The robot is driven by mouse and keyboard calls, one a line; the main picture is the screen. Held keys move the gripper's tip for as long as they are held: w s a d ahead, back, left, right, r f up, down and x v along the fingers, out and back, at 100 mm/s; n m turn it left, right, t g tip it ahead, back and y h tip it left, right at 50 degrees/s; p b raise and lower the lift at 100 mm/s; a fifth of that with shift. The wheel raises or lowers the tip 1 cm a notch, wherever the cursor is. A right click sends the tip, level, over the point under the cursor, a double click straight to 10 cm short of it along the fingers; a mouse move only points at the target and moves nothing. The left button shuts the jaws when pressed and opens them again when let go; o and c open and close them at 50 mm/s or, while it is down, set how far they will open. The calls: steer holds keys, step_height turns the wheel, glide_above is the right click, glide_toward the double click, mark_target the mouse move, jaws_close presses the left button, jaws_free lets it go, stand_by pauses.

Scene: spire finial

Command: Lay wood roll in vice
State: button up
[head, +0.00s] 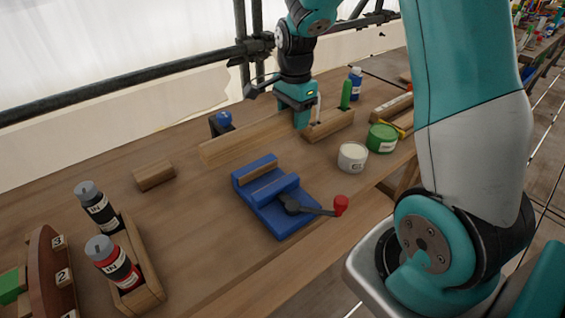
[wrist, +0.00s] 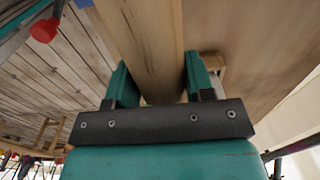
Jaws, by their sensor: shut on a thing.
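A long, pale wood piece, which I take as the wood roll (head: 243,140), extends left from my gripper (head: 303,120) in the head view. In the wrist view the wood (wrist: 148,40) runs between both green fingers of my gripper (wrist: 155,85), which is shut on it. The blue vice (head: 283,217) stands on the bench in front of the wood, with two upright jaws, wood-coloured facing and a dark handle ending in a red knob (head: 341,205). The knob also shows in the wrist view (wrist: 44,31). I cannot tell how high the wood is above the bench.
A short wood block (head: 154,176) lies left of the vice. A white tin (head: 352,158) and a green tin (head: 382,139) stand right of it. Two bottles stand in a wood tray (head: 148,268) at front left.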

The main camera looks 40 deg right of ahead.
step_height(320, 180, down, 14)
steer(key=shift+f+p, duration=0.1)
steer(key=shift+p, duration=0.3)
steer(key=shift+f, duration=0.2)
steer(key=o, duration=1.2)
steer(key=shift+c, duration=0.2)
